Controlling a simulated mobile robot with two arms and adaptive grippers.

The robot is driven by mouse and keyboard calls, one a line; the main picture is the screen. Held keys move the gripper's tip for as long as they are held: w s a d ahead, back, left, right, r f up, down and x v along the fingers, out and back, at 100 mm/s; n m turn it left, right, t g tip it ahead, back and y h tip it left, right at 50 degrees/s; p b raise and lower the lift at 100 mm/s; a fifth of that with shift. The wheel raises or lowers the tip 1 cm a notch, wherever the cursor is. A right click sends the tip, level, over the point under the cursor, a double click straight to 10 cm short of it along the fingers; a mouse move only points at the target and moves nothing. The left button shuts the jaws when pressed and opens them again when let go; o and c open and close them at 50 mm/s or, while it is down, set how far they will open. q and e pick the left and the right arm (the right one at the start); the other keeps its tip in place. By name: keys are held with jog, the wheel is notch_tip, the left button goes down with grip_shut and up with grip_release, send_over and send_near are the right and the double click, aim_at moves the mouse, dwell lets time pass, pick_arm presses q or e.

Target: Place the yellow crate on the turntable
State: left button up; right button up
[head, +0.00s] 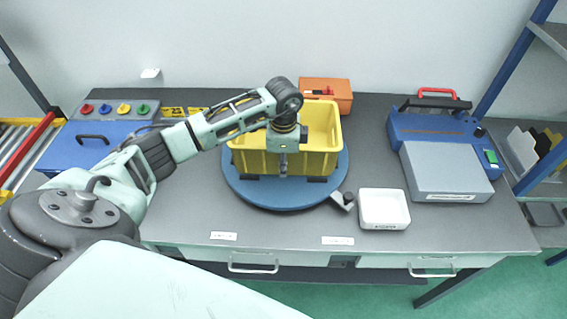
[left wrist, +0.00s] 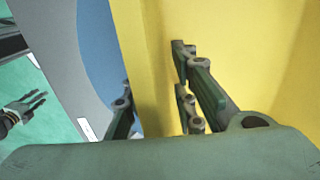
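The yellow crate (head: 325,130) is over the middle of the round blue turntable (head: 240,188), upright; I cannot tell for sure whether its base fully touches. Dark blocks show at its lower front edge. My left gripper (head: 283,165) is at the crate's near wall, pointing down. In the left wrist view its fingers (left wrist: 155,95) straddle the wall of the crate (left wrist: 240,40), one outside and others inside, close against it. The turntable (left wrist: 97,45) shows below. My right gripper (left wrist: 36,101) appears small at the left of that view, fingers apart and empty, away from the crate.
A blue-and-grey machine (head: 445,165) stands farther right. An orange case (head: 335,91) is behind the crate. A blue box with coloured knobs (head: 85,140) is at left.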

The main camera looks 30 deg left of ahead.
pick_arm(q)
jog(key=shift+r, duration=0.15)
notch_tip(320, 180, up, 11)
jog(key=b, duration=0.3)
jog(key=shift+b, duration=0.35)
jog(key=shift+s+r, duration=0.1)
jog(key=shift+r, duration=0.45)
